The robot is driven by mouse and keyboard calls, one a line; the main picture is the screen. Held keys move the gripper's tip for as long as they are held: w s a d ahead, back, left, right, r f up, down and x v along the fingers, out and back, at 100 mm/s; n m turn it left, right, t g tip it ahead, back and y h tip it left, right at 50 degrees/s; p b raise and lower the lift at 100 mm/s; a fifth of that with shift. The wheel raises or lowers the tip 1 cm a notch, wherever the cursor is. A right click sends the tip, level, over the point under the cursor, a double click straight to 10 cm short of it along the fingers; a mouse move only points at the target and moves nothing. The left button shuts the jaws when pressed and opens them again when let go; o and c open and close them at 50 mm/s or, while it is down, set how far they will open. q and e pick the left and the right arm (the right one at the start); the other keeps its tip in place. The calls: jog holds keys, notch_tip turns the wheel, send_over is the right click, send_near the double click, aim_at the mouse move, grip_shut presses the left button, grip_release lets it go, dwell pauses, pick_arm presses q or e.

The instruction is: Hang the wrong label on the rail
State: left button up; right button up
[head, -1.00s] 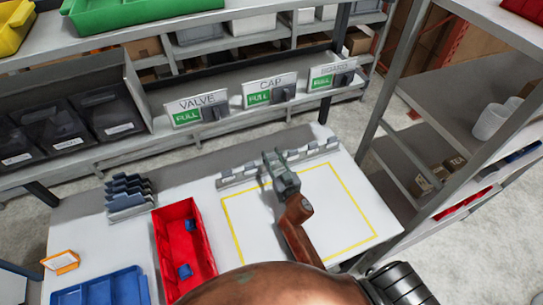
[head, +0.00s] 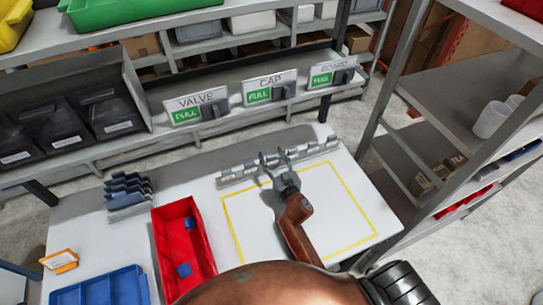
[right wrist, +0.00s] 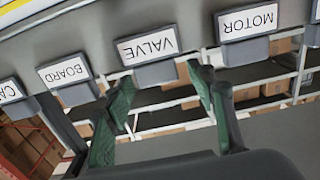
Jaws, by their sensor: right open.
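Three shelf signs read VALVE (head: 196,100), CAP (head: 270,80) and BOARD (head: 334,68); each has a green FULL card and a dark clip. A low rack (head: 235,174) on the white table holds a row of small grey-backed labels. In the right wrist view, upside-down labels read BOARD (right wrist: 66,71), VALVE (right wrist: 147,46) and MOTOR (right wrist: 247,22), with another cut off at left. My right gripper (head: 274,157) is open at the rack. In the wrist view its green fingers (right wrist: 161,76) lie either side of the VALVE label's grey holder; contact is unclear. My left gripper is not in view.
A red bin (head: 165,235) with blue pieces, a blue tray (head: 95,289), a stack of dark blue holders (head: 128,190) and an orange-framed card (head: 60,261) are on the table's left. A yellow outlined area (head: 340,215) is mostly bare. A grey shelf unit (head: 440,120) stands at right.

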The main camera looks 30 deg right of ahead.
jog(key=shift+s+f, duration=0.1)
jog(key=shift+s, duration=0.05)
jog(key=s, duration=1.1)
jog(key=shift+s+a, duration=0.35)
jog(key=shift+a, duration=0.05)
